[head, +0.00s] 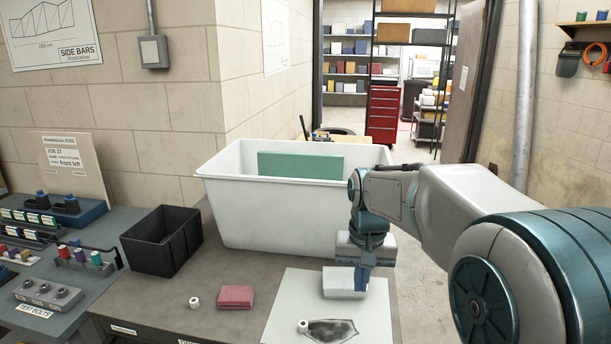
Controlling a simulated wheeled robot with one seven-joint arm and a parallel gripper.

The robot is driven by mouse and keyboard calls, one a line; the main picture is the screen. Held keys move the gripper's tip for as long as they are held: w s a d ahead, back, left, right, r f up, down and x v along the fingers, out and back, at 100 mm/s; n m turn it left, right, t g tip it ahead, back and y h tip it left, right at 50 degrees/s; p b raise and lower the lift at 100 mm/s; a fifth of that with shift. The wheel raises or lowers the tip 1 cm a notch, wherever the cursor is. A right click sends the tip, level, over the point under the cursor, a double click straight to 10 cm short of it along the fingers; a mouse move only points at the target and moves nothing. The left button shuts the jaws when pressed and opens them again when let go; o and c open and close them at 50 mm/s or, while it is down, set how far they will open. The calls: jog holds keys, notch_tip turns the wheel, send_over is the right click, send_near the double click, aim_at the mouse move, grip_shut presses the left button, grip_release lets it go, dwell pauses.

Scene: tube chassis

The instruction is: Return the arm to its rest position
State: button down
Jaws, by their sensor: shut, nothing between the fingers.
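My arm comes in from the right and bends down at the wrist over the front right of the workbench (225,270). My gripper (362,284) points down above a pale sheet (285,318). It is shut, with nothing seen held in it. Its fingertips are small in the picture and sit close beside a white block (341,285) on the sheet. I cannot tell whether they touch the block.
A large white bin (235,210) with a green panel (300,165) stands behind my wrist. Bolt racks (85,258) stand left. Clear floor shows behind, towards the doorway.

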jog(key=s+d+f+n+t, duration=0.1)
jog(key=s+d+f+t, duration=0.1)
jog(key=s, duration=1.7)
jog(key=shift+s+d+f, duration=0.15)
jog(key=shift+d+f, duration=0.2)
jog(key=shift+f, duration=0.3)
